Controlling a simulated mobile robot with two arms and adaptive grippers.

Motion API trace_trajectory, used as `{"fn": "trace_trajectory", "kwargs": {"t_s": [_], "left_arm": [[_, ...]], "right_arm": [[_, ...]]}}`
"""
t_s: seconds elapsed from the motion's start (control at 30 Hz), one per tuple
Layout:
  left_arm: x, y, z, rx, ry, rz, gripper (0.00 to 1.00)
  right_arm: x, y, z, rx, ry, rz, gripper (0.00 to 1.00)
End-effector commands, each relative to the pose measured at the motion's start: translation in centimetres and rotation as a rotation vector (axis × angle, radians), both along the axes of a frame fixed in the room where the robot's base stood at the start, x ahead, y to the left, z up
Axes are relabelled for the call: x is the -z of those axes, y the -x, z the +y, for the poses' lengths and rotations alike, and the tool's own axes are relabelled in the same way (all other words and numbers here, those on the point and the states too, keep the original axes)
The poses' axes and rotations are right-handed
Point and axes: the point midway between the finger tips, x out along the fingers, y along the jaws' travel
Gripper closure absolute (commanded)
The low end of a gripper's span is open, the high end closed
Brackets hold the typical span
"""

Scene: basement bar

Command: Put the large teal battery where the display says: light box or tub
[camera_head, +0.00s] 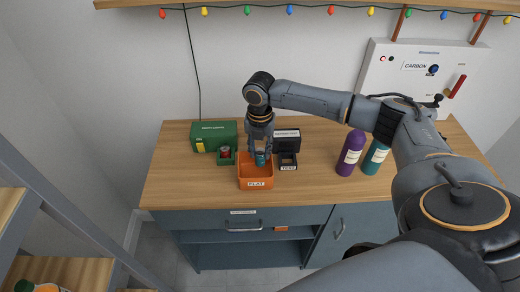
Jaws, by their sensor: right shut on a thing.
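The teal battery (261,160) is upright between the fingers of my right gripper (261,152). The gripper is shut on it and points straight down over the orange tub (256,183), which has a white label reading "FLAT". The battery's lower end is at or inside the tub's opening; I cannot tell whether it touches the floor. A green box (213,133) with a white label and a yellow mark stands at the back left. A black box (287,138) with a pale label stands behind the tub to the right; no display reading is legible. My left gripper is not in view.
A small green holder (225,158) with a red item (225,151) is left of the tub; a small dark holder (288,161) is right. Purple (351,153) and teal (375,157) bottles stand further right. The wooden counter's (180,185) left front is clear.

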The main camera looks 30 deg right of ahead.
Motion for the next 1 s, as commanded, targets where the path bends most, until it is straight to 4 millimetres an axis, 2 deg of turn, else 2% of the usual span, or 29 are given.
{"fn": "trace_trajectory", "kwargs": {"t_s": [0.2,0.23,0.33,0.63,0.73,0.87,1.0], "left_arm": [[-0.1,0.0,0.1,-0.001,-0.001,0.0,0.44],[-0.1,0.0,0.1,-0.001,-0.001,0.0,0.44],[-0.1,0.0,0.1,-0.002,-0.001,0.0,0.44],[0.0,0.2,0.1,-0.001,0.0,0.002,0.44],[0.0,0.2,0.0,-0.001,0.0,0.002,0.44],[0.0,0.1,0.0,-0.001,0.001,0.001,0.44],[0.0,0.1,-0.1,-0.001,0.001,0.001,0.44]], "right_arm": [[-0.1,0.0,0.0,0.0,0.0,0.0,1.0],[-0.1,0.0,0.0,0.001,0.0,0.0,0.64],[-0.1,0.0,0.0,0.001,0.0,0.0,0.44],[-0.1,0.0,0.0,0.001,-0.001,0.001,0.44],[-0.7,0.0,0.0,0.001,-0.001,-0.001,0.44],[-2.6,-0.1,0.0,0.0,-0.002,-0.003,0.44],[-5.7,-0.1,0.0,0.001,-0.001,-0.005,0.44]]}}
